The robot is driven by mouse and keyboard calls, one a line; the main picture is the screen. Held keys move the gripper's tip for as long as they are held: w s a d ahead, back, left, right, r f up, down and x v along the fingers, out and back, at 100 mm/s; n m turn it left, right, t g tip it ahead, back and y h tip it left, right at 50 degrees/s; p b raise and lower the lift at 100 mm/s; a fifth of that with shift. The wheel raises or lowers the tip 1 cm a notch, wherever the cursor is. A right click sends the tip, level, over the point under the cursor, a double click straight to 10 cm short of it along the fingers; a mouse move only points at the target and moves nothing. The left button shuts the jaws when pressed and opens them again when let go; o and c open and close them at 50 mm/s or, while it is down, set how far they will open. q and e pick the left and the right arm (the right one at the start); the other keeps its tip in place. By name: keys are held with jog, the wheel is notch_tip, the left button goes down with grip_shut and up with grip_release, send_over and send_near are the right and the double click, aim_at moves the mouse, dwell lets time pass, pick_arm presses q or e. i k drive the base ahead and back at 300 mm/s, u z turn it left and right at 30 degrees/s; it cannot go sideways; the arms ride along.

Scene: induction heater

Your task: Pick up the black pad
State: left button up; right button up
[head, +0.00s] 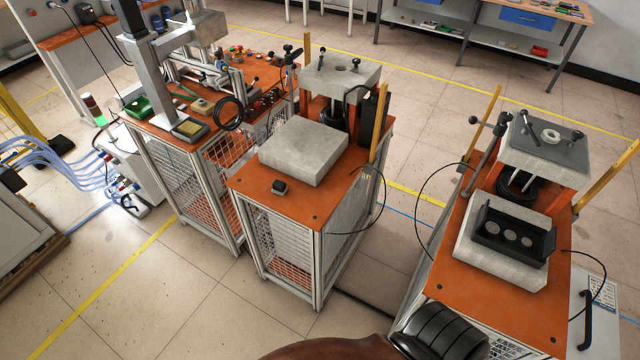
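A small black block (280,187) lies on the orange top of the middle cart, in front of a grey stone-like slab. It is the small dark piece that may be the black pad; I cannot tell for sure. A larger black holder with three round openings (512,236) sits on a pale block on the right cart. A dark grey plate (541,139) lies on that cart's raised block. Neither gripper shows in the head view.
The middle cart (262,186) and right cart (448,270) stand apart with a floor gap between them. Thin black cables loop beside both. Upright yellow bars (378,120) rise near the slabs. The left cart holds a metal press (142,75). Open floor lies at front left.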

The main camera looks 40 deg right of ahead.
aim_at(279, 187)
jog(key=z, duration=0.7)
jog(key=i, duration=0.6)
